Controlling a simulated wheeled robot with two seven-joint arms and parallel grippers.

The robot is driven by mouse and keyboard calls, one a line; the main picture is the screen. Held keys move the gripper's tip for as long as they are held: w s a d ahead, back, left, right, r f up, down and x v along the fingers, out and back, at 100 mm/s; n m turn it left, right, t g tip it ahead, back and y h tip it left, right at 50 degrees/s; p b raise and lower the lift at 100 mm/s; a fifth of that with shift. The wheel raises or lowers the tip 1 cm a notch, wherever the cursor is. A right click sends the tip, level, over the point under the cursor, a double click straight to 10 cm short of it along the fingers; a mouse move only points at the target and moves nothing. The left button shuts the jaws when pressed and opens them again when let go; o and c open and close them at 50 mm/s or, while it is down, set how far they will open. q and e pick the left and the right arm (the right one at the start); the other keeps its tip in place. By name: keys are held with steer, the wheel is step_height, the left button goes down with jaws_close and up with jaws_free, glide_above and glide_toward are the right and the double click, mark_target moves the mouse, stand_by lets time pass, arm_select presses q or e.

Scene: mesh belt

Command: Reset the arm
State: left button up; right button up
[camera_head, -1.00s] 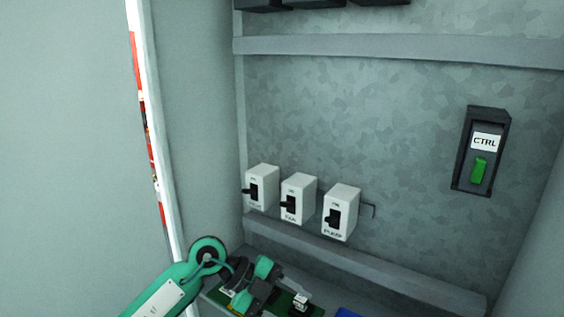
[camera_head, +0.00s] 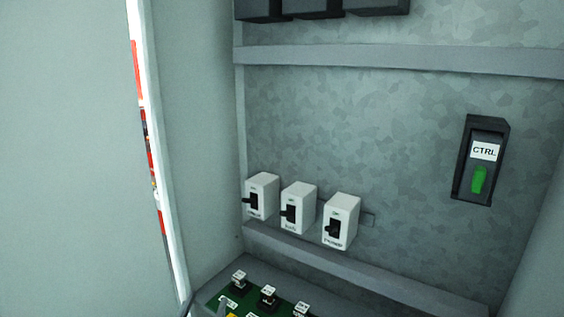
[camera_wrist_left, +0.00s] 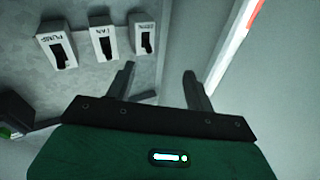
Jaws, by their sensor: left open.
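My left gripper (camera_wrist_left: 160,80) shows in the left wrist view with its two dark fingers spread apart and nothing between them. It is out of the head view. Three white breakers with black levers stand in a row on the cabinet's back panel: a left one (camera_head: 262,188), a middle one (camera_head: 299,215) and a PUMP one (camera_head: 342,208). In the left wrist view the PUMP breaker (camera_wrist_left: 57,42) and the FAN breaker (camera_wrist_left: 104,32) lie beyond the fingers, apart from them. My right gripper is not in view.
A black CTRL switch (camera_head: 466,180) with a green lever is on the right of the back panel. Grey rails (camera_head: 390,60) cross the panel above and below the breakers. A green circuit board (camera_head: 233,303) lies at the bottom. The cabinet's side wall (camera_head: 195,130) bounds the left.

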arm_select(q)
steer(key=s+a+f+n+g+y, duration=0.1)
steer(key=s+a+f+g, duration=0.15)
steer(key=s+f, duration=0.2)
steer(key=s+a+f+g+y, duration=0.2)
steer(key=s+f+g, duration=0.1)
steer(key=f, duration=0.3)
steer(key=s+a+f+n+g+y, duration=0.1)
steer(key=s+a+f+g, duration=0.15)
steer(key=f, duration=0.25)
steer(key=s+f+m+g+h, duration=0.1)
steer(key=s+f+g, duration=0.3)
steer(key=s, duration=0.5)
steer(key=s+f+g, duration=0.4)
steer(key=s, duration=0.4)
step_height(320, 180, down, 32)
steer(key=g, duration=0.2)
steer(key=s+a+f, duration=0.1)
steer(key=s+f, duration=0.8)
steer(key=s+a+f, duration=0.2)
steer(key=s+f, duration=0.7)
steer(key=s, duration=0.1)
steer(key=shift+s+a+m+g, duration=0.25)
steer(key=shift+s+m+g, duration=0.05)
steer(key=shift+m+g, duration=0.1)
